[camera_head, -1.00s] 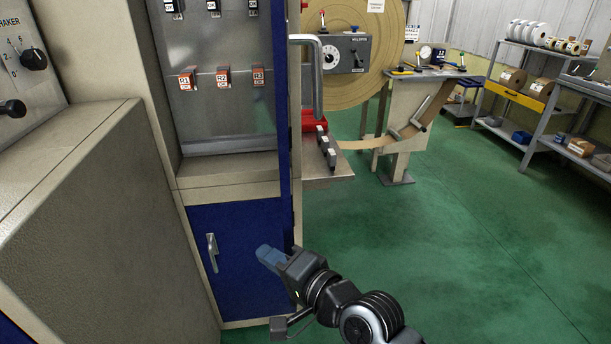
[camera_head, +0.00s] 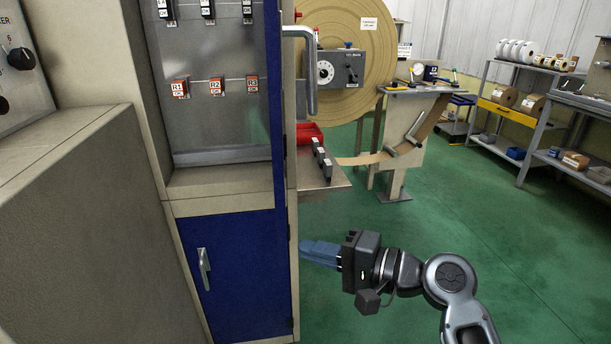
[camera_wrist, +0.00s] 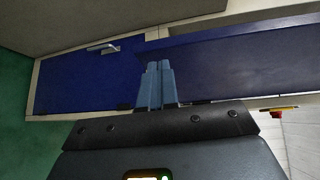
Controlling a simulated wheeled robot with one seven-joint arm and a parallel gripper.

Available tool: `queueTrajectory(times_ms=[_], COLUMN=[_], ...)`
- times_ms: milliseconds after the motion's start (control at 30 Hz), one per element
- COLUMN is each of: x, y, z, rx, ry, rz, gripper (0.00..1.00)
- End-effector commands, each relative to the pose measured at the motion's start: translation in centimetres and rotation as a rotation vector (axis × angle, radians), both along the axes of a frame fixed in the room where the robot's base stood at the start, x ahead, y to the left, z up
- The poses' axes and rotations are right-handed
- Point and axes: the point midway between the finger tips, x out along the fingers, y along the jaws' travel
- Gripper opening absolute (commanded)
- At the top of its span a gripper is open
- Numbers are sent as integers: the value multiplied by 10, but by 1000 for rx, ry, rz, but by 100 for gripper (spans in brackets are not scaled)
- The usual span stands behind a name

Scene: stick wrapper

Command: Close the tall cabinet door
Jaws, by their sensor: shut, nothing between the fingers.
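The tall cabinet has an open upper compartment (camera_head: 210,125) with switches inside. Its tall blue door (camera_head: 273,90) stands open, seen nearly edge-on at the compartment's right side. In the wrist view, the tall door (camera_wrist: 250,70) spans the upper right as a blue panel. My gripper (camera_head: 304,248) is shut and empty, its blue fingers pointing left at the cabinet's lower right edge, below the tall door. In the wrist view, the fingers (camera_wrist: 158,68) overlap the door's near end; I cannot tell whether they touch.
A shut lower blue door (camera_head: 228,275) with a metal handle (camera_head: 204,268) is below the compartment. A grey cabinet (camera_head: 90,230) stands at left. Green floor (camera_head: 450,215) is open at right.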

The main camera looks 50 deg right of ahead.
Motion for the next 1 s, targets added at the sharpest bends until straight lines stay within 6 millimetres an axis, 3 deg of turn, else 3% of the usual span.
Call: queueTrajectory(times_ms=[100,233,400,500,733,1000], x=[7,0,-28,-47,-68,-48], y=[-27,-54,-85,-96,-106,-82], z=[30,70,116,133,149,150], rx=[56,92,77,51,17,17], ry=[-58,-110,-144,-144,-133,-131], rz=[80,209,381,460,543,548], gripper=[0,0,0,0,0,0])
